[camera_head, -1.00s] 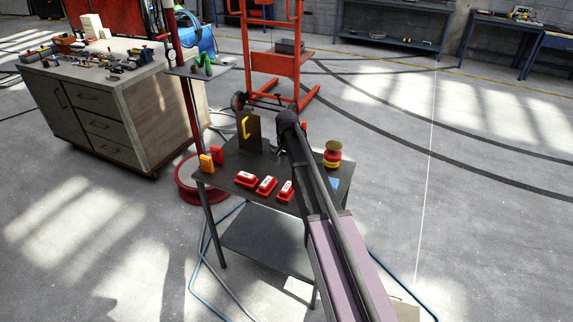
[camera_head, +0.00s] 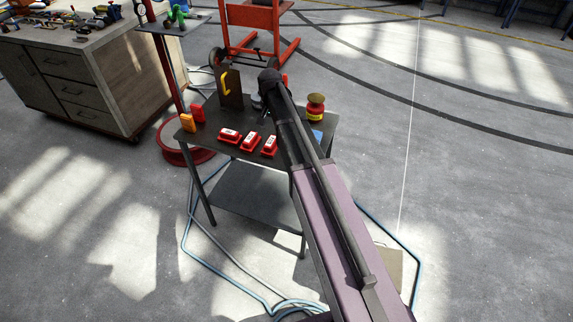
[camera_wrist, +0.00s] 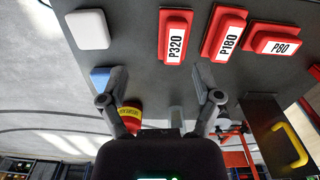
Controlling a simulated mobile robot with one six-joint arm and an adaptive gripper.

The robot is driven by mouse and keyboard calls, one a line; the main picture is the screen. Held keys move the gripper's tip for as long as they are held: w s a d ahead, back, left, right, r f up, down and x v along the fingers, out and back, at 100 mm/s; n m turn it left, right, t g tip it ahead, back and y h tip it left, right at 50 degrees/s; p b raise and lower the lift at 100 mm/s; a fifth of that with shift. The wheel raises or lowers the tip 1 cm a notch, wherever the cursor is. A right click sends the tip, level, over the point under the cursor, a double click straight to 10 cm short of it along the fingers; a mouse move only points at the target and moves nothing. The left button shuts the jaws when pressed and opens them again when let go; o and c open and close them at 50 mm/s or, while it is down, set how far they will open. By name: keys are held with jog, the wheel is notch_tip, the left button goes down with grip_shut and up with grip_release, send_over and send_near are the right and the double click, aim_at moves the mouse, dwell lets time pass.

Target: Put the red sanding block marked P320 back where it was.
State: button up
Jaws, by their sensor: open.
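The red sanding block marked P320 (camera_wrist: 175,38) lies on the dark tabletop, label up, at the left end of a row of three red blocks in the wrist view. The block marked P180 (camera_wrist: 225,34) is in the middle and P80 (camera_wrist: 280,40) at the right. In the head view P320 (camera_head: 269,146) appears as the rightmost block of the row, next to my arm. My gripper (camera_wrist: 158,92) is open and empty, its fingers apart, with P320 beyond the fingertips and not touched.
A blue block (camera_wrist: 101,78), a white pad (camera_wrist: 88,30) and a red-and-yellow can (camera_head: 316,108) share the small table (camera_head: 205,165). An upright dark plate with a yellow handle (camera_head: 226,84) stands at its back. Orange (camera_head: 188,123) and red blocks sit at its left edge. Hoses lie below.

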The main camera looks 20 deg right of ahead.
jog(key=s+n, duration=0.6)
jog(key=s, duration=1.8)
jog(key=shift+s, duration=0.35)
